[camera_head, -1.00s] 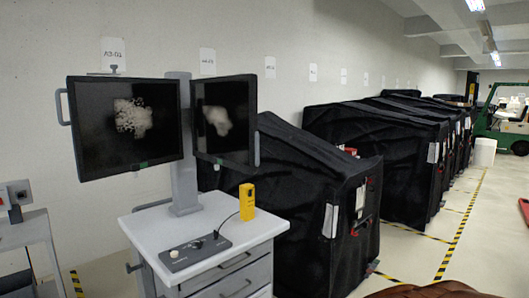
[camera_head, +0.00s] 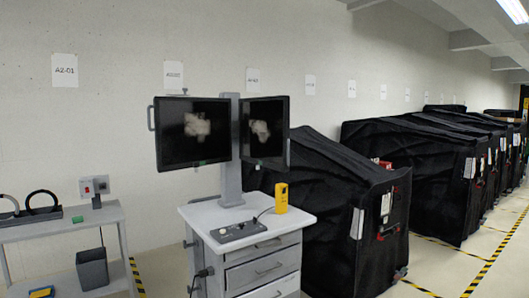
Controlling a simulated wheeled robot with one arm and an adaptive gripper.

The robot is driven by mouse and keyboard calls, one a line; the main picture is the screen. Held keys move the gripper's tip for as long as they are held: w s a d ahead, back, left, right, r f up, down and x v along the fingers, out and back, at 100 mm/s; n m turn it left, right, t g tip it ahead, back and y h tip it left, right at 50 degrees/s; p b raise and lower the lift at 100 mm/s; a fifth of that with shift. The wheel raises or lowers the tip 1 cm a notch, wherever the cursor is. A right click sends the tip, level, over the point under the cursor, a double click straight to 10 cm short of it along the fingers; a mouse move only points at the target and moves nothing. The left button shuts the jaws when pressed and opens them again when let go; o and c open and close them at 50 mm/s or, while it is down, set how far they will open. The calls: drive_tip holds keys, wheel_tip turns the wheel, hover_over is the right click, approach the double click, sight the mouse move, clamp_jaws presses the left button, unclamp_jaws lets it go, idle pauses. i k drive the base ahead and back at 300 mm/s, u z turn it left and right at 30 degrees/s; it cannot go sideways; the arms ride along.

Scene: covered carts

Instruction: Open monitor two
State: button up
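Two monitors stand on one grey post above a white drawer cart (camera_head: 195,212). The left monitor (camera_head: 180,150) is dark with a pale cloudy shape on its screen and a handle on its left edge. The right monitor (camera_head: 272,140) is angled to the right and shows a similar pale shape. No label shows which one is monitor two. My gripper is not in view.
A grey side table (camera_head: 40,229) with a dark bin (camera_head: 92,269) stands at the left. Black covered carts (camera_head: 320,200) line the wall to the right. Striped floor tape (camera_head: 490,262) marks an open aisle at the right.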

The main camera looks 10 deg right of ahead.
sight(263, 122)
drive_tip(key=u, duration=0.65)
drive_tip(key=i, duration=0.65)
drive_tip(key=u, duration=0.6)
drive_tip(key=i, duration=0.65)
drive_tip(key=z, duration=0.25)
